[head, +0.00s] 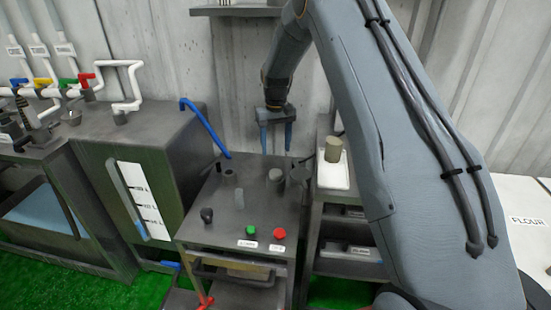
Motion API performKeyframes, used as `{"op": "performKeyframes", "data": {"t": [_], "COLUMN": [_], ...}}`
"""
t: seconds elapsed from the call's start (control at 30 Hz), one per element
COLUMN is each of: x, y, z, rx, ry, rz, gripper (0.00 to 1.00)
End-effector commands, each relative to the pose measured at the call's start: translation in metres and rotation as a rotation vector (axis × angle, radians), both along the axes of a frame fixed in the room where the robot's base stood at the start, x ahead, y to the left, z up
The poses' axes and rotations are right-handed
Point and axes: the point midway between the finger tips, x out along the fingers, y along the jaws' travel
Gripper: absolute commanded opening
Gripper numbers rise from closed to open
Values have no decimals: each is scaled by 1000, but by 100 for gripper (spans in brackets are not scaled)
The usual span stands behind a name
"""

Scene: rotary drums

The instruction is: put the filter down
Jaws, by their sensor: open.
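My gripper (276,148) points down with its two blue-grey fingers apart and nothing visible between them. It hangs over the back part of a dark machine top (255,215). Below the fingertips a small grey cylinder (276,181) stands on that top, with a wider grey cup-like part (298,178) just to its right. A khaki cylinder (333,149) stands upright on a white tray (332,176) to the right, apart from my gripper. I cannot tell for sure which of these is the filter.
The machine top also carries a green button (251,230), a red button (279,233), a dark knob (207,214) and grey posts. A tank with a blue lever (205,125) stands left. A shelf (238,10) is on the wall above. My arm hides part of the right side.

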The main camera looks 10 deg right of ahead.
Motion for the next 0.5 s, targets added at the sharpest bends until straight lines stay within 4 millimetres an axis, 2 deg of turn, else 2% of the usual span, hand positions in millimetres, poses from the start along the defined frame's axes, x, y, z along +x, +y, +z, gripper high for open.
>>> {"op": "performKeyframes", "data": {"t": [0.17,0.27,0.37,0.5], "x": [-3,-19,-49,-110], "y": [0,0,0,0], "z": [12,23,39,59], "rx": [0,0,0,2], "ry": [-2,-6,-18,-35], "rz": [-1,-5,-13,-26], "gripper": [58,58,58,58]}}
